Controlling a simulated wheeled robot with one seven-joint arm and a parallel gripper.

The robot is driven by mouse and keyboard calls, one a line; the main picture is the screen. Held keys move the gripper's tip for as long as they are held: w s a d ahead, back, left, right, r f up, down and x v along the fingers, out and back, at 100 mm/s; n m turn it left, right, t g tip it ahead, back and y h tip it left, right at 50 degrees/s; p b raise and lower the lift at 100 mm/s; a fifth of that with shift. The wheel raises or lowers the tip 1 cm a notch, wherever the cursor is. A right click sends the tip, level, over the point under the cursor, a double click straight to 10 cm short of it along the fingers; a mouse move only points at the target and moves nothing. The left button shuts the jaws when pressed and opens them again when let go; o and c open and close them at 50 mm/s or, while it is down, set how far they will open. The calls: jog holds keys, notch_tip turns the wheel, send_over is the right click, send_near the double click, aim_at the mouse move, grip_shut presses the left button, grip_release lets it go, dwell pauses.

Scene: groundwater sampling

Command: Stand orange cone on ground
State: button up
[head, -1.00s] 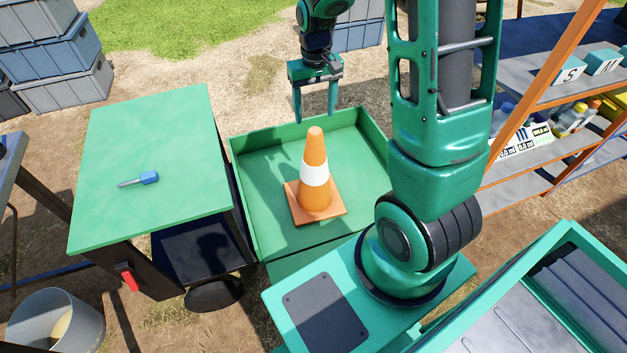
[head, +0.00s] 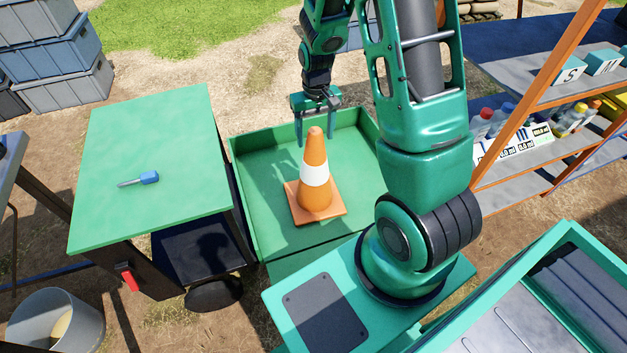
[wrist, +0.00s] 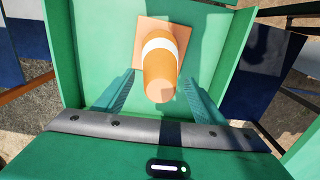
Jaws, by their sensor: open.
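The orange cone (head: 316,160) with one white band stands upright on its square base in a green tray (head: 262,222) on my body. My gripper (head: 318,138) is open, its fingers down near the cone's top, on the far side of the cone in the head view. In the wrist view the cone (wrist: 160,70) shows its tip toward me, between and just beyond the two open fingers (wrist: 158,92). No grip on the cone is visible.
A green-topped table (head: 150,205) with a blue-handled tool (head: 148,178) stands left of the tray. Shelves with bottles and boxes (head: 570,70) stand at right. A bucket (head: 55,322) is at lower left. Stacked crates (head: 62,75) stand at back left. Bare ground lies beyond the tray.

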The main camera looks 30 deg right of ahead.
jog(key=c, duration=1.1)
jog(key=shift+r, duration=6.5)
